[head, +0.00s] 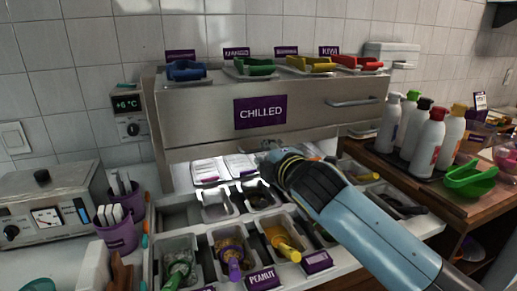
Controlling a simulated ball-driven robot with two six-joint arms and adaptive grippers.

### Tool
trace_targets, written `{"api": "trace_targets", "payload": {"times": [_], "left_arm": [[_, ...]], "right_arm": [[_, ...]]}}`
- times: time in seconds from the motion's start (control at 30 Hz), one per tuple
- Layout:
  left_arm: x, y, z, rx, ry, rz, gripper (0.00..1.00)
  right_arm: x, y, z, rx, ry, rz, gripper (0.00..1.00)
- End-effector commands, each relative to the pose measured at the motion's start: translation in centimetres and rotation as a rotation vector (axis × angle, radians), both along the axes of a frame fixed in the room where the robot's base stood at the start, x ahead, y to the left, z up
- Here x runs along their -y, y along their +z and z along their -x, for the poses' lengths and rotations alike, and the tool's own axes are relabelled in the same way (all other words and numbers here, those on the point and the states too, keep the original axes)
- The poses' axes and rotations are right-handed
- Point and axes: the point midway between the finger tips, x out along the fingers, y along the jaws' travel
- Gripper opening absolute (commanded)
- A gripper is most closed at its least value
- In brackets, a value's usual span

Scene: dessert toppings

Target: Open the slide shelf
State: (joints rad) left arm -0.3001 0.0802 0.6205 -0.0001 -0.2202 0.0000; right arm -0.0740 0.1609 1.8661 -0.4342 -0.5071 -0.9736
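A steel cabinet front (200,108) with a purple "CHILLED" sign (260,111) stands against the wall; a bar handle (354,102) is at its right side. Below it, a shelf of topping bins stretches toward me. My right arm comes in from the lower right across the bins. Its gripper (268,155) is just below the cabinet front's lower edge, left of and lower than the bar handle. The wrist and arm hide the fingers' gap and some bins. My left gripper is not in view.
Colored scoops, including a blue one (187,70), sit on top of the cabinet. Several bottles (430,140) and a green scoop (469,179) are on the wooden counter at right. A metal appliance (45,205) and purple cups (118,232) stand at left.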

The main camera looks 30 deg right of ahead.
Motion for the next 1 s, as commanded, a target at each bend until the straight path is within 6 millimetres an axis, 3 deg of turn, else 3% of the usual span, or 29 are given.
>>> {"api": "trace_targets", "payload": {"times": [0.1,0.3,0.63,0.8,1.0], "left_arm": [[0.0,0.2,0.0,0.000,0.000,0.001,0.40],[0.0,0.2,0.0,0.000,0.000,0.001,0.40],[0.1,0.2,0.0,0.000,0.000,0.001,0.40],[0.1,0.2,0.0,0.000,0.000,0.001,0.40],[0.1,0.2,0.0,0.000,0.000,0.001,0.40]], "right_arm": [[0.5,-0.3,-2.1,0.000,0.000,-0.002,0.20],[1.0,-0.9,-4.1,-0.001,0.000,-0.002,0.20],[1.1,-1.0,-4.4,-0.001,0.000,-0.002,0.20],[1.1,-1.0,-4.4,-0.001,0.000,-0.002,0.00],[1.0,-1.1,-4.4,-0.001,0.000,-0.002,0.00]]}}
